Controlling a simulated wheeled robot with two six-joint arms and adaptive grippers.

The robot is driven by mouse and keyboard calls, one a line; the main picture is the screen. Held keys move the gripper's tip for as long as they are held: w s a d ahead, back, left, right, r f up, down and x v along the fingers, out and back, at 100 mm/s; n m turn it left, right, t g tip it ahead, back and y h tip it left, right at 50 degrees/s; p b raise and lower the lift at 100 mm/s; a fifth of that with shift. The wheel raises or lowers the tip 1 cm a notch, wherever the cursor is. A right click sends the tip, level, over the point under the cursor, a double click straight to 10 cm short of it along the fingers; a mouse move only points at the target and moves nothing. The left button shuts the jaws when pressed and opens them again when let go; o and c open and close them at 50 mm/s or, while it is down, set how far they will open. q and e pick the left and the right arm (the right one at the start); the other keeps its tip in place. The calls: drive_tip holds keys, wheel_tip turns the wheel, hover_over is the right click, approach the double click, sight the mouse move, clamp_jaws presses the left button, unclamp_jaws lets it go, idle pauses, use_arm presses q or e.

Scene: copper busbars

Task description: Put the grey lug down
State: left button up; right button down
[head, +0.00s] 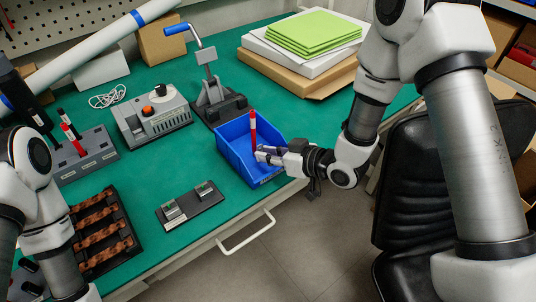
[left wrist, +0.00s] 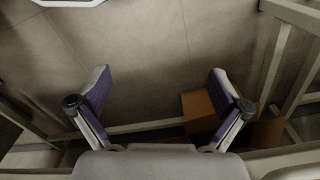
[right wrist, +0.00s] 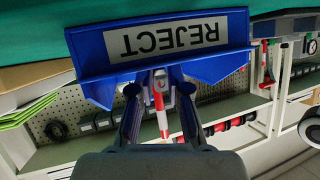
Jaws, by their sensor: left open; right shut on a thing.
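My right gripper (head: 262,154) reaches in from the right over the near side of the blue bin (head: 232,158). It is shut on the lug (head: 253,125), which stands upright with a red-and-white upper part. In the right wrist view the lug (right wrist: 161,115) shows between the fingers, with a small grey end near the fingertips. The bin's front carries a REJECT label (right wrist: 160,37), upside down in that view. I cannot tell whether the lug touches the bin floor. My left gripper (left wrist: 160,88) is open and empty, with floor behind it.
A dark fixture with two metal blocks (head: 190,206) lies left of the bin. A black tray of copper busbars (head: 104,232) is further left. A lever press (head: 214,92) and a grey control box (head: 153,115) stand behind. Green sheets on boxes (head: 312,34) are at the back.

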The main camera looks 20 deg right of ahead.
drive_tip(key=shift+r, duration=0.1)
drive_tip(key=shift+s, duration=0.1)
drive_tip(key=shift+f+b, duration=0.4)
drive_tip(key=shift+f, duration=0.2)
drive_tip(key=c, duration=1.1)
unclamp_jaws()
drive_tip(key=shift+c, duration=0.2)
